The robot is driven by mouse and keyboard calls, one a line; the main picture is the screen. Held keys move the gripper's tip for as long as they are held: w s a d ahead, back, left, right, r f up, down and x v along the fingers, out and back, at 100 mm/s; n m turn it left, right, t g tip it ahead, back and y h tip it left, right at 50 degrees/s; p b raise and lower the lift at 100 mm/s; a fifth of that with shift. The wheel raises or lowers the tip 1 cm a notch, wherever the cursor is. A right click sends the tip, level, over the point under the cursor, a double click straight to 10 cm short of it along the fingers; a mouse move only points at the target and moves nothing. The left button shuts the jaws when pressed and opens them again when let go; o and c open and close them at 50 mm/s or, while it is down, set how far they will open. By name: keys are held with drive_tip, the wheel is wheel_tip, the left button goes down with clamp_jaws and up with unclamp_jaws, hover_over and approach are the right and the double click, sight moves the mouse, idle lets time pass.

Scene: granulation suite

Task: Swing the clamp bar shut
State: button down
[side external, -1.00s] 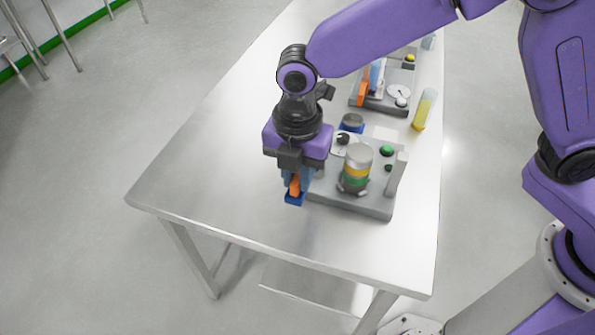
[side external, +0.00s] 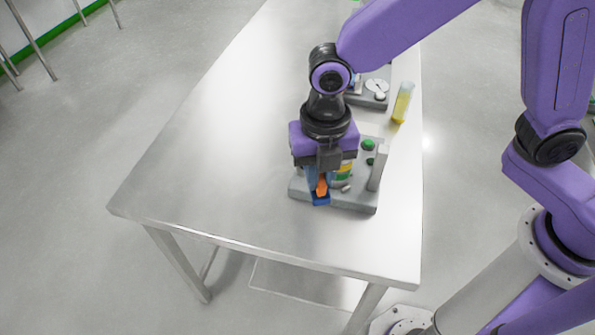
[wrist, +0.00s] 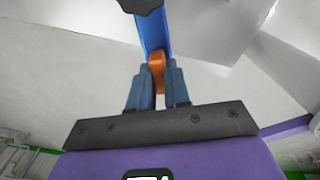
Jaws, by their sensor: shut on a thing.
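The clamp bar shows as a blue bar (wrist: 152,30) with an orange grip (wrist: 158,72). In the wrist view the orange grip is between my fingers and the blue bar runs up from it towards a dark rounded part at the top edge. In the side view the orange grip (side external: 321,186) and a blue end (side external: 320,199) show below my gripper (side external: 319,180), over the front of the grey base plate (side external: 350,202). My gripper (wrist: 158,88) is shut on the orange grip. My wrist hides much of the fixture, including most of the yellow-and-green banded part (side external: 344,170).
A light grey upright block (side external: 378,168) and a green button (side external: 368,145) are on the plate's right side. A yellow-filled tube (side external: 403,102) and a second grey fixture (side external: 372,98) are farther back. The metal table (side external: 200,190) is clear to the left.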

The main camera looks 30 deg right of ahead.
drive_tip(key=w+d+n, duration=0.1)
drive_tip(key=d+n, duration=0.9)
drive_tip(key=d, duration=0.3)
drive_tip(key=shift+d+f, duration=0.2)
drive_tip(key=shift+d, duration=0.15)
drive_tip(key=c, duration=1.1)
unclamp_jaws()
drive_tip(key=shift+w, duration=0.1)
drive_tip(key=shift+a+r, duration=0.1)
wheel_tip(320, 180, up, 17)
drive_tip(key=shift+r, duration=0.2)
